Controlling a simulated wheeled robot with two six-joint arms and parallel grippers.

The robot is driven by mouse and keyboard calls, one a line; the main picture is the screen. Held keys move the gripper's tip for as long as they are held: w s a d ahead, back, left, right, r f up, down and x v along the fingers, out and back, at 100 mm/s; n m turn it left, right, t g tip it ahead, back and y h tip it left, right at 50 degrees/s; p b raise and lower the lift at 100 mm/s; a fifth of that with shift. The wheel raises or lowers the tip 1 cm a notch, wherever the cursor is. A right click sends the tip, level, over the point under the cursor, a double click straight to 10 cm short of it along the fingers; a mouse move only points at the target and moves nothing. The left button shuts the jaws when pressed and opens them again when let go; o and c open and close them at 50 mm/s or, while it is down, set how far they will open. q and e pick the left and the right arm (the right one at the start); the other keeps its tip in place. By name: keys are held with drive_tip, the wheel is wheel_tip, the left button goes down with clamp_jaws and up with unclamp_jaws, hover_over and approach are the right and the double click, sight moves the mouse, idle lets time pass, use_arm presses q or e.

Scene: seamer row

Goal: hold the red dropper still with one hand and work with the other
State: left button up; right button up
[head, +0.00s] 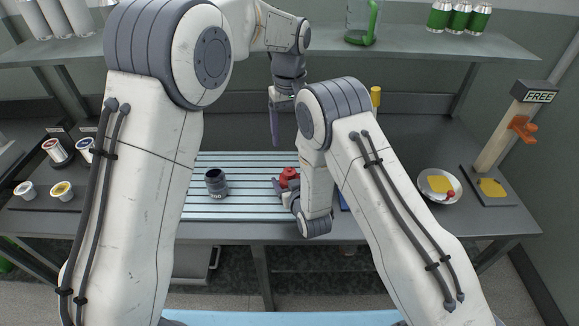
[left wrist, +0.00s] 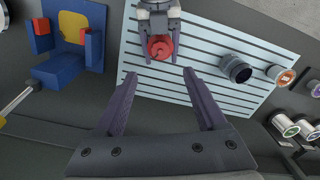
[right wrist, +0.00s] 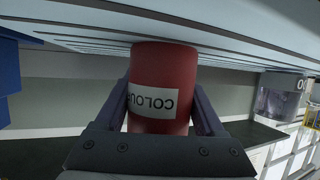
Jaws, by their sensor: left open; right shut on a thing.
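The red dropper (head: 290,177) stands on the pale slatted mat (head: 250,208). My right gripper (head: 279,190) is shut on it from the side. In the right wrist view, the red dropper (right wrist: 158,110), with a label reading COLOUR upside down, fills the space between the fingers. My left gripper (head: 275,140) points down above the back of the mat, apart from the dropper. In the left wrist view, its fingers (left wrist: 160,73) are spread and empty, with the red dropper (left wrist: 160,47) beyond the tips between the right gripper's fingers.
A dark jar (head: 215,182) stands on the mat left of the dropper. A blue holder with yellow and red parts (left wrist: 62,62) is beside the mat. A bowl (head: 439,186) is at right, several small cups at left. A shelf (head: 430,46) crosses above the back.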

sight(290, 170)
use_arm(q)
wheel_tip(290, 170, down, 12)
drive_tip(key=shift+r, duration=0.15)
drive_tip(key=shift+c, duration=0.3)
clamp_jaws()
drive_tip(key=shift+m, duration=0.3)
drive_tip(key=m, duration=0.5)
drive_tip(key=shift+m, duration=0.3)
drive_tip(key=m, duration=0.6)
idle(0.3)
